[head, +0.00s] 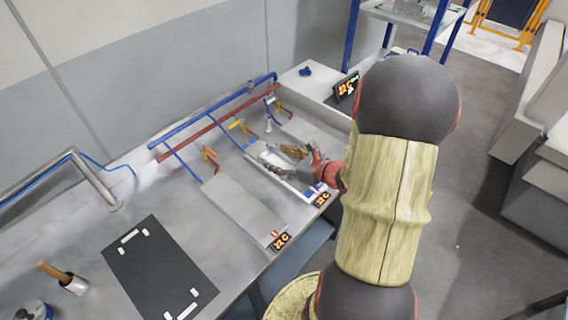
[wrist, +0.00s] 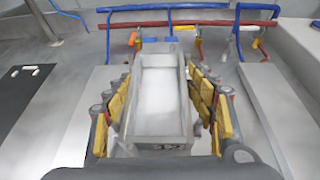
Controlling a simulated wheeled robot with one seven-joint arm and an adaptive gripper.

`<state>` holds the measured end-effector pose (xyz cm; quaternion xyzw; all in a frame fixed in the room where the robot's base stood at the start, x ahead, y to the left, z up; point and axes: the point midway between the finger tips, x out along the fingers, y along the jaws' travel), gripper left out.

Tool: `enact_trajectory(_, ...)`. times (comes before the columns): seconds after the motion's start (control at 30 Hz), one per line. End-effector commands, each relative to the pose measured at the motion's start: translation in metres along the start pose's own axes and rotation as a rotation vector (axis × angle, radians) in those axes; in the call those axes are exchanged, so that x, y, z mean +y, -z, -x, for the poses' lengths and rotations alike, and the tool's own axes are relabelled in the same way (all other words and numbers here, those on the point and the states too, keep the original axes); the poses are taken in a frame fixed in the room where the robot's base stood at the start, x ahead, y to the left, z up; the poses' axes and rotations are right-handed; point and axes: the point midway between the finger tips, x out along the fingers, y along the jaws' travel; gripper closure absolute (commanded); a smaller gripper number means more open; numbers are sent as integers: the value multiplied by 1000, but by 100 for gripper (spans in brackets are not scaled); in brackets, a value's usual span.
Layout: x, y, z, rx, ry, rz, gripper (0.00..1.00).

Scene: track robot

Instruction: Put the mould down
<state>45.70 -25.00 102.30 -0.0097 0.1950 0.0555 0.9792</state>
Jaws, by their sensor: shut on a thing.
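The mould (wrist: 158,138) is a grey, open-topped rectangular trough with a pale inside. In the wrist view it lies lengthwise between the yellow-padded fingers of my gripper (wrist: 161,97), which is shut on its two long sides. In the head view the mould (head: 272,160) is partly hidden by my gripper (head: 290,158). It is over the middle bay of the bench, between two flat grey plates, and looks about level. I cannot tell whether its underside touches the surface.
A grey plate (head: 243,212) lies left of the mould. Blue and red pipes with coloured valves (head: 208,153) run along the back. Small displays (head: 281,241) stand at the front edge.

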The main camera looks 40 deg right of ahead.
Motion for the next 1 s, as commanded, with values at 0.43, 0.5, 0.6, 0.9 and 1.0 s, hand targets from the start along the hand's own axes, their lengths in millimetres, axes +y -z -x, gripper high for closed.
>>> enact_trajectory(0.43, -59, 40, -58, -2, -1, 2, 96)
enact_trajectory(0.5, -62, 44, -62, -2, -1, 2, 96)
enact_trajectory(0.6, -65, 45, -65, -3, 0, 3, 96)
enact_trajectory(0.9, -69, 73, -79, -2, -1, 0, 96)
enact_trajectory(1.0, -70, 78, -82, -3, 0, 2, 96)
